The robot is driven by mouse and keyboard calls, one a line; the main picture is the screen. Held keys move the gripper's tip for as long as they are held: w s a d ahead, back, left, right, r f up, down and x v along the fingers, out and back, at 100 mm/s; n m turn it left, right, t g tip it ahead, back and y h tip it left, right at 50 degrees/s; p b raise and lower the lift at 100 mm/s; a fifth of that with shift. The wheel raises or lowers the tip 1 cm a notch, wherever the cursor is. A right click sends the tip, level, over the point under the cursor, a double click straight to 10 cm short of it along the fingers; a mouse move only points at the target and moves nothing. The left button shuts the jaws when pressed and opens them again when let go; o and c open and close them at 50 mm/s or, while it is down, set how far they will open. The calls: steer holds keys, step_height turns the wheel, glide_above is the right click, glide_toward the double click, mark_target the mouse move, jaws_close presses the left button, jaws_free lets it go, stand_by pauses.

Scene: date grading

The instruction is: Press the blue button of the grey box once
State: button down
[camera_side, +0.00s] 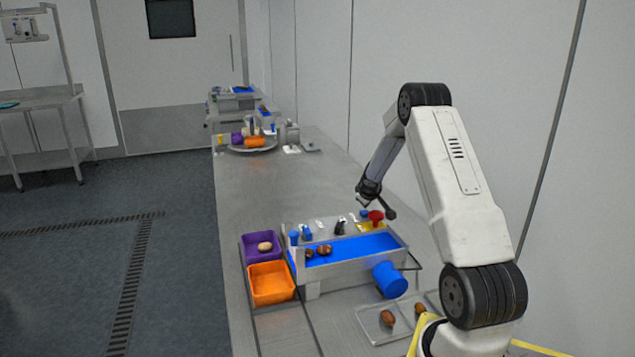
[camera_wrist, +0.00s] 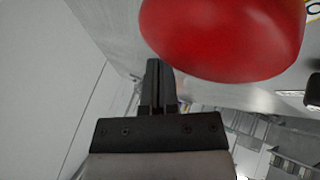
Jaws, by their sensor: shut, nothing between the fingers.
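The grey box (camera_side: 331,229) stands on the steel table behind the blue belt. At its right end, a red mushroom button (camera_side: 376,217) sits on a yellow plate. A small blue part (camera_side: 364,213), which looks like the blue button, shows just left of and behind the red one. My gripper (camera_side: 364,203) is shut and empty, close above the blue part; I cannot tell whether they touch. In the wrist view, my shut fingers (camera_wrist: 154,68) point away beside the large red button (camera_wrist: 225,30). The blue button does not show there.
A purple tray (camera_side: 250,255) and an orange tray (camera_side: 271,284) lie left of the belt (camera_side: 350,247). A blue cylinder (camera_side: 390,281) sticks out in front. A shallow tray (camera_side: 372,327) with brown dates lies front right. A wall closes the right side.

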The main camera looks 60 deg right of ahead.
mark_target(365, 213)
steer(key=shift+f, duration=0.8)
stand_by(1.2)
steer(key=shift+r, duration=0.9)
steer(key=shift+r, duration=0.1)
steer(key=shift+r, duration=2.4)
steer(key=shift+a, duration=0.1)
